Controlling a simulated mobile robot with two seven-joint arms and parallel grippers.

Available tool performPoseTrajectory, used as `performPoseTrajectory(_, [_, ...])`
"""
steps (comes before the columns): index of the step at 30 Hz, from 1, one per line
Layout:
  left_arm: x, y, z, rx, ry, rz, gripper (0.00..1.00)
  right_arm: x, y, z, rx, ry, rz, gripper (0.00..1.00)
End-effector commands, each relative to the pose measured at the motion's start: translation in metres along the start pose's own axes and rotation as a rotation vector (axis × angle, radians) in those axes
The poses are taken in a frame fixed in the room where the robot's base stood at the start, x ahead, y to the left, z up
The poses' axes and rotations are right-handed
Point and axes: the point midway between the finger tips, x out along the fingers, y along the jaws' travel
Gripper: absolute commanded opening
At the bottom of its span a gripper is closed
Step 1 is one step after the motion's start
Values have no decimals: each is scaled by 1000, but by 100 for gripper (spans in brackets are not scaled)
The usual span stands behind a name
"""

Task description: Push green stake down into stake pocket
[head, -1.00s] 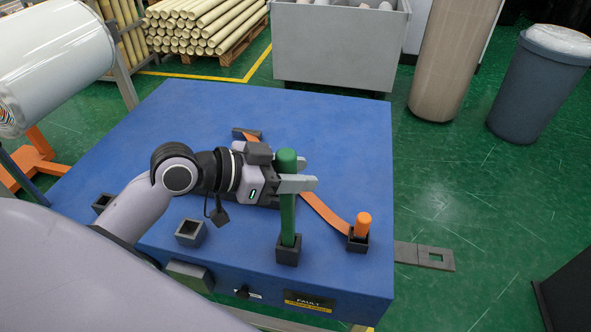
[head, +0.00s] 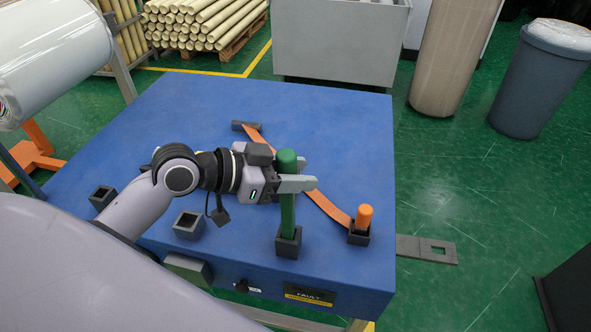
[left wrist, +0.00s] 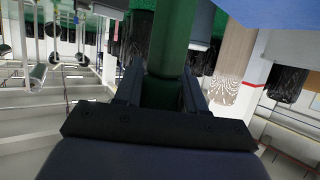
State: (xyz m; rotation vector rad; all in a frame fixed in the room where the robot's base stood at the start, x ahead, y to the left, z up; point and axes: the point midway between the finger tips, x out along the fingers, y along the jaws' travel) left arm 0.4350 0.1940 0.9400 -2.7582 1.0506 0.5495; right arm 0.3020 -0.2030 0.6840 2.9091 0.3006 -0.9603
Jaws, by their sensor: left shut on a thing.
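The green stake (head: 288,212) stands upright in the head view, with its lower end inside a black square stake pocket (head: 288,243) at the front of the blue table. My left gripper (head: 297,176) is shut on the stake near its top, with the fingers on either side. In the left wrist view the green stake (left wrist: 170,50) runs between the two dark fingers. How deep the stake sits in the pocket is hidden by the pocket walls. My right gripper is not in view.
The blue table (head: 210,110) has empty black pockets (head: 188,226) at the front left. An orange peg (head: 364,216) stands in another pocket on the right, next to an orange strap (head: 325,206). A grey bin (head: 340,45) and a blue barrel (head: 540,80) stand behind.

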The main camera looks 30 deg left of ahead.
Motion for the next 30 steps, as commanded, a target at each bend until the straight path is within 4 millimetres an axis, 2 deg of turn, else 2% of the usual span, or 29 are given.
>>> performPoseTrajectory(26, [8,0,20,1,3,-1,0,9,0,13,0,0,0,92])
performPoseTrajectory(27, [8,0,19,1,3,-1,46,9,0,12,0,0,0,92])
performPoseTrajectory(29, [8,0,19,1,3,-1,66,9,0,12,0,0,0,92])
performPoseTrajectory(30, [8,0,19,1,3,-1,70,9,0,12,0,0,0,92])
